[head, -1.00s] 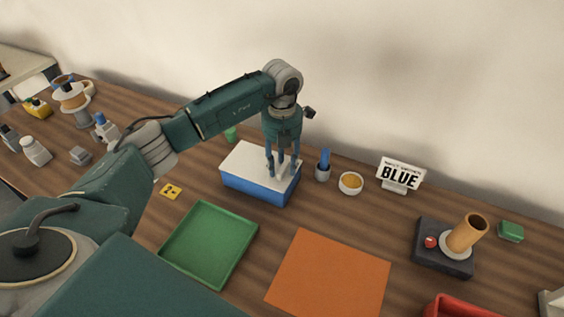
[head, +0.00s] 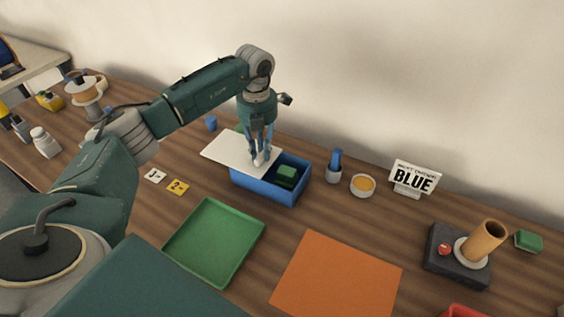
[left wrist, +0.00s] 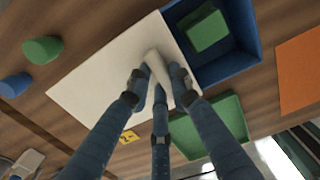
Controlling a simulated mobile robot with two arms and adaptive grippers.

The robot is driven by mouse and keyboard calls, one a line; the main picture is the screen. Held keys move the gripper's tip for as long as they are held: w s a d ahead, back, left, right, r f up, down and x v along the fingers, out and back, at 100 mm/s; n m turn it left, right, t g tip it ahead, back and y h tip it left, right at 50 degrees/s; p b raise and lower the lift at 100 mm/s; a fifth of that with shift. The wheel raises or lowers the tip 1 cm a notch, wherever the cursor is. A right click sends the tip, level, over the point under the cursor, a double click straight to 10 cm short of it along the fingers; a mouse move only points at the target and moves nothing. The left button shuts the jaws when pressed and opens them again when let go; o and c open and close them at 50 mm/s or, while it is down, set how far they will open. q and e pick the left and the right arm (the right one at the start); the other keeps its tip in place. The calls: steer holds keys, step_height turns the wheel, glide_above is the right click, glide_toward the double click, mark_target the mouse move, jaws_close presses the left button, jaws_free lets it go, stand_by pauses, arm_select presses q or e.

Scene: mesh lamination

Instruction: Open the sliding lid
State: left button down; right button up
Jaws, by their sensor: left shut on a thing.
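The blue box (head: 268,189) stands on the table with its white sliding lid (head: 226,152) drawn out to the left. The right part of the box is uncovered and a green block (head: 286,174) shows inside. My left gripper (head: 259,160) points down at the lid's right end. In the left wrist view, my left gripper (left wrist: 158,78) has its fingers shut around the white handle (left wrist: 158,66) on the lid (left wrist: 105,82). That view also shows the green block (left wrist: 207,30) in the open part of the blue box (left wrist: 246,62). My right gripper is out of view.
A green tray (head: 259,232) and an orange mat (head: 338,274) lie in front of the box.

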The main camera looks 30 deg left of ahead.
mark_target(231, 147)
arm_select(q)
steer(key=a, duration=0.7)
steer(key=a+b, duration=0.1)
steer(key=a, duration=0.3)
steer(key=shift+s, duration=0.3)
steer(key=shift+d, duration=0.1)
steer(key=c, duration=1.5)
jaws_free()
steer(key=shift+c, duration=0.2)
steer(key=shift+r, duration=0.15)
step_height(231, 147, up, 12)
